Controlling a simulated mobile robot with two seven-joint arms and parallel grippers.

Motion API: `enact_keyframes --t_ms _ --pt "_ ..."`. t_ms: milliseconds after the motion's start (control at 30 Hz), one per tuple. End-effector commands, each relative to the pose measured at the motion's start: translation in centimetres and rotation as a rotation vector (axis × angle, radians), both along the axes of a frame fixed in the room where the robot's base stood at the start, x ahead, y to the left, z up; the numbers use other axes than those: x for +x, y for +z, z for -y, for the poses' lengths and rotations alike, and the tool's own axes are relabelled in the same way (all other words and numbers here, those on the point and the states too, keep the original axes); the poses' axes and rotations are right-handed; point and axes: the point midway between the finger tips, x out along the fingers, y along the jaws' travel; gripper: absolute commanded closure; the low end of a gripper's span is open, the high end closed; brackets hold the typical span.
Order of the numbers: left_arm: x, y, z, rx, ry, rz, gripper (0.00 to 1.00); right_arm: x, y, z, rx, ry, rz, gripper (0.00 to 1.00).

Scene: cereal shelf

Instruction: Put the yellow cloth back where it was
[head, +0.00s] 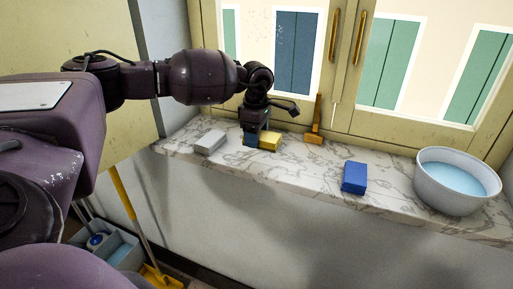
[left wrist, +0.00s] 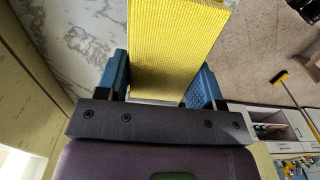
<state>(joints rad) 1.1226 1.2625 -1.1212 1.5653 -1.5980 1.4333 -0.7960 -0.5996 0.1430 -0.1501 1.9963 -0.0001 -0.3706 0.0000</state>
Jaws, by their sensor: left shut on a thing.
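The yellow cloth (head: 270,141) is a small folded block at the marble sill, left of the middle in the head view. My left gripper (head: 257,138) points down over it and is shut on it. In the left wrist view the ribbed yellow cloth (left wrist: 175,50) sits between the two blue fingers of the left gripper (left wrist: 165,85). I cannot tell whether the cloth touches the sill. My right gripper is not in view.
On the marble sill (head: 310,178) are a grey block (head: 211,141) at left, an orange-handled tool (head: 315,122) against the window, a blue cloth (head: 355,177) and a white bowl of water (head: 455,180) at right. A bucket (head: 110,248) and yellow broom (head: 158,277) stand below.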

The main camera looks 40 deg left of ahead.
Motion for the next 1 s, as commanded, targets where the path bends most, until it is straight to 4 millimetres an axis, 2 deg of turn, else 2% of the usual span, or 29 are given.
enact_keyframes --t_ms 200,267,667,700,800,833,1000 --pt "0.0 -3.7 0.0 -0.001 0.000 -0.004 0.58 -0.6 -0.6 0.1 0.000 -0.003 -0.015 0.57" --pt "0.0 -4.3 0.0 0.000 0.000 -0.003 0.58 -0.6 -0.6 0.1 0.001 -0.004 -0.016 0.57" --pt "0.0 -4.8 0.0 0.000 0.000 -0.001 0.58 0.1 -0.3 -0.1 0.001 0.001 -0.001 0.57" --pt "0.0 -4.7 0.0 0.000 0.000 -0.001 0.33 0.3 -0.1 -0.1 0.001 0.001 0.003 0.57" --pt "0.0 -4.7 0.0 0.000 0.000 -0.001 0.17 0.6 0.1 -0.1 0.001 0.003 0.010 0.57" --pt "0.0 -4.7 0.0 0.000 0.000 -0.001 0.13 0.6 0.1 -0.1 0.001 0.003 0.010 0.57" --pt "0.0 -4.7 0.0 0.000 0.000 -0.001 0.13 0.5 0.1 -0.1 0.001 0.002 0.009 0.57"
